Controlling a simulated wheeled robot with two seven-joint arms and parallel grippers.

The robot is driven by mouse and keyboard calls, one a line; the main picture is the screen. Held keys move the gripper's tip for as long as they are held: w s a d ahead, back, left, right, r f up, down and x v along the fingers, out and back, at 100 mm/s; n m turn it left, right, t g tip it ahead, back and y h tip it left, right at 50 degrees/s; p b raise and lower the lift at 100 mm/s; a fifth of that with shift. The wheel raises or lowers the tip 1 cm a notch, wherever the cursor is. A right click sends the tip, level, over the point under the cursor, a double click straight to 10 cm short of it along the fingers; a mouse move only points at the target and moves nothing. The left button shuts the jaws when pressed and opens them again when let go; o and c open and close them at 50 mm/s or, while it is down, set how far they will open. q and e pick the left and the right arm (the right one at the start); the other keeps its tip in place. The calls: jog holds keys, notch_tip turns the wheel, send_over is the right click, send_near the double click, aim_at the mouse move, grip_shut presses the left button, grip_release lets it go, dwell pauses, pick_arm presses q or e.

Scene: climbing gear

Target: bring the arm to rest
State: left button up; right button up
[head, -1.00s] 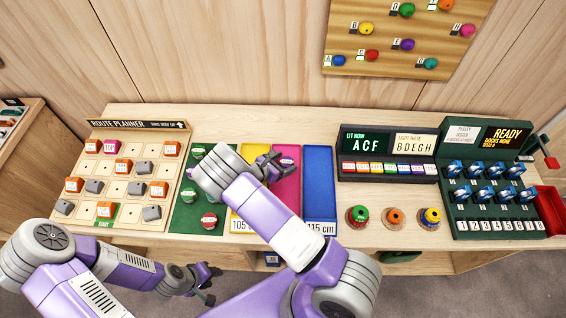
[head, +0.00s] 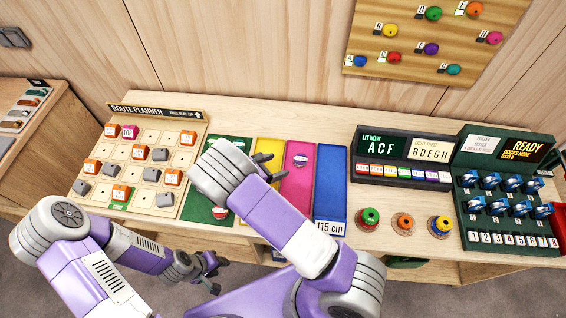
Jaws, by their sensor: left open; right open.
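My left gripper (head: 208,264) is open and empty, low in front of the table's front edge. My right arm reaches up from the lower right. Its thick wrist hangs over the green and yellow mats. My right gripper (head: 268,166) is open just beyond that wrist, over the yellow mat (head: 266,146). It is small and partly hidden, and I see nothing held in it.
The table carries a route planner board (head: 142,160) with orange and grey blocks, a pink mat (head: 296,190), a blue mat (head: 332,185), several coloured spools (head: 404,223), a lit letter panel (head: 392,150) and a dock rack (head: 505,190). A hold board (head: 430,45) hangs behind.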

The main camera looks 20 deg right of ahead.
jog(key=shift+s+a+r, duration=0.1)
jog(key=shift+a+r, duration=0.05)
jog(key=shift+a, duration=0.1)
dwell(0.4)
